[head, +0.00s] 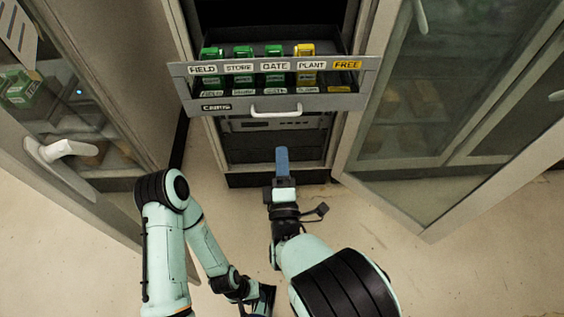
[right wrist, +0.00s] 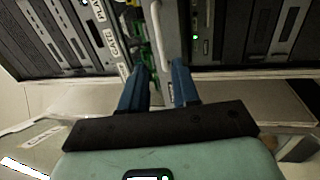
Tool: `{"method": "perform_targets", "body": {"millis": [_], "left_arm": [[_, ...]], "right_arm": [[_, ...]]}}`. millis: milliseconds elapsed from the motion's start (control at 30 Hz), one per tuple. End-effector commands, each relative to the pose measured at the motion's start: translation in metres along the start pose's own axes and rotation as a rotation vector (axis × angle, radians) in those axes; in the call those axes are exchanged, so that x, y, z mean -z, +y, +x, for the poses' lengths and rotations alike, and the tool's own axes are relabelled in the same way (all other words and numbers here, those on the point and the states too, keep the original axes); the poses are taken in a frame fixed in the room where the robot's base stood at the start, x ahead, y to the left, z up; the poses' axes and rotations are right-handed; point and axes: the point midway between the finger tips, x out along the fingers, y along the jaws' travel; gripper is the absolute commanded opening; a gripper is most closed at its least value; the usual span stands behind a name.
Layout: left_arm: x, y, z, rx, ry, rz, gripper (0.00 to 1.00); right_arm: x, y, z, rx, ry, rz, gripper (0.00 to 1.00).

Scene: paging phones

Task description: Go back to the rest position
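My right gripper (head: 282,160) points toward the cabinet, below and in front of the drawer handle (head: 276,110), apart from it. In the right wrist view its two blue fingers (right wrist: 158,75) stand apart with nothing held between them; the handle (right wrist: 162,35) shows beyond the tips. My left arm is folded at the lower left of the head view, with its dark gripper (head: 262,299) low near the bottom edge. Whether the left fingers are open cannot be seen.
The grey drawer (head: 180,82) is pulled out, holding green devices (head: 243,52) and a yellow one (head: 304,50) behind labels FIELD, STORE, GATE, PLANT and FREE. Glass doors stand open at left (head: 130,130) and right (head: 420,226). Pale floor (head: 480,260) is clear at lower right.

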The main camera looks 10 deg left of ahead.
Motion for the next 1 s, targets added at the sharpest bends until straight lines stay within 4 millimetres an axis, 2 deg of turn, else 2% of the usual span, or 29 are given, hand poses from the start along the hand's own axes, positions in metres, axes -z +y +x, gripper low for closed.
{"method": "perform_targets", "body": {"millis": [167, 700, 767, 867, 967, 1000], "left_arm": [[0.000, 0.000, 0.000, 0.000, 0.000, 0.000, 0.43], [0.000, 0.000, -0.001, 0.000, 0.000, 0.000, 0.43], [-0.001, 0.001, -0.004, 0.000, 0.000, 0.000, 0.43], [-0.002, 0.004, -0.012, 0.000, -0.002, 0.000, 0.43], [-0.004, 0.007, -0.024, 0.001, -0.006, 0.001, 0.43], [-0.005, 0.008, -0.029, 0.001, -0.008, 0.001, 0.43]], "right_arm": [[0.000, 0.000, -0.007, 0.000, 0.000, 0.001, 0.30], [-0.003, -0.004, -0.007, 0.015, -0.003, 0.009, 0.30], [-0.010, -0.015, -0.006, 0.053, -0.012, 0.030, 0.30], [-0.035, -0.051, -0.009, 0.185, -0.049, 0.119, 0.30], [-0.072, -0.107, -0.026, 0.388, -0.137, 0.279, 0.30], [-0.087, -0.130, -0.038, 0.474, -0.187, 0.358, 0.30]]}}
